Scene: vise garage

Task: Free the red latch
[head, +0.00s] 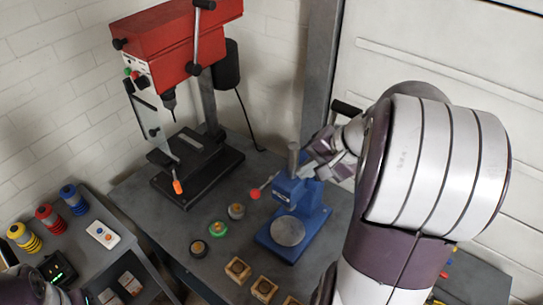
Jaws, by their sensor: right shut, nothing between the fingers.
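A blue bench tool (292,205) with a round grey plate stands on the dark workbench. A small lever with a red knob (255,193) sticks out from its left side; I take this for the red latch. My right arm comes in from the right, and its gripper (312,170) is beside the top of the blue tool, shut and empty. Whether the fingers touch the tool I cannot tell. The red knob is clear of the gripper. My left gripper is out of view; only part of my left arm shows at the lower left.
A red drill press (185,45) stands at the back left of the bench (150,205). Coloured spools (74,199) stand on the left side table.

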